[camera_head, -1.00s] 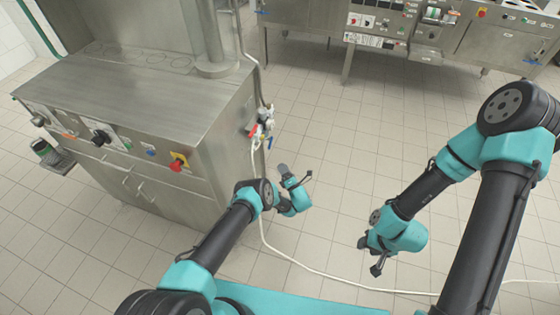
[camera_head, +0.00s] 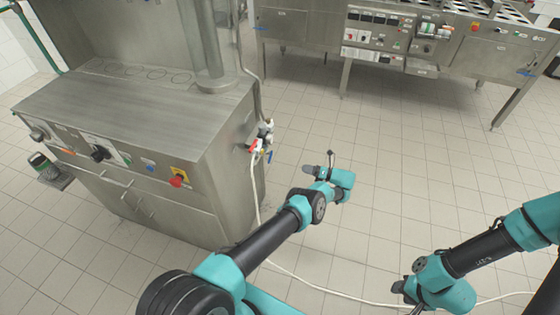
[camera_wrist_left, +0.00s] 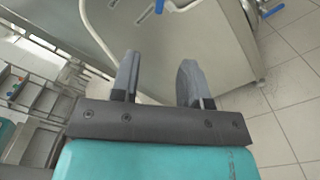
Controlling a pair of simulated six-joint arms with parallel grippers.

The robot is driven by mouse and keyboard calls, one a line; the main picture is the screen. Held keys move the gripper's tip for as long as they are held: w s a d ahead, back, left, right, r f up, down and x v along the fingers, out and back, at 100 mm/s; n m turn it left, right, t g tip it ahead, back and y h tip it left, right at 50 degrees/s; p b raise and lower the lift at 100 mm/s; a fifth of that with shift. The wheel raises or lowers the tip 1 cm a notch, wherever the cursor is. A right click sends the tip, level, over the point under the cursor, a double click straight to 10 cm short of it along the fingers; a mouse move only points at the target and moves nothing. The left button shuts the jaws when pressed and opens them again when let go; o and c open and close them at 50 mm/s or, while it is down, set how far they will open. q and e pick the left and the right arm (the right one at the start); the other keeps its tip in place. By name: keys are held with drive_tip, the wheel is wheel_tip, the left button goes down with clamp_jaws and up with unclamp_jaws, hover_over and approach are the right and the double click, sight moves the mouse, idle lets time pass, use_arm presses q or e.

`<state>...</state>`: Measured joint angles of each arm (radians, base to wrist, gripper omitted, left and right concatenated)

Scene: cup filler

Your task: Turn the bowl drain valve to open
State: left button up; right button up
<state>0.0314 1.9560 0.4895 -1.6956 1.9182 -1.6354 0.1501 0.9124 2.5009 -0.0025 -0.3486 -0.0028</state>
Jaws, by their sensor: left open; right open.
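My left gripper (camera_head: 320,163) is open and empty over the floor, to the right of the steel cabinet. In the left wrist view its two dark fingers (camera_wrist_left: 158,72) are spread apart with nothing between them. Beyond them is a steel body with a rounded edge (camera_wrist_left: 218,50). A blue lever handle (camera_wrist_left: 273,9) shows near the top right, and another blue part (camera_wrist_left: 160,5) is cut off at the top edge. I cannot tell which is the bowl drain valve. My right gripper (camera_head: 406,297) is open and empty, low over the floor at the right.
The steel cabinet (camera_head: 120,120) at left carries knobs, a red button (camera_head: 177,181) and a side fitting with small red and blue handles (camera_head: 262,143). A pale hose (camera_head: 290,274) trails across the floor. A steel machine (camera_head: 410,40) stands at the back. Tiled floor lies clear between.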

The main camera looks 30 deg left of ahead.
sight(270, 157)
use_arm(q)
drive_tip(key=shift+a, duration=0.15)
drive_tip(key=s+a, duration=0.2)
drive_tip(key=a, duration=1.5)
drive_tip(key=shift+s, duration=0.4)
clamp_jaws()
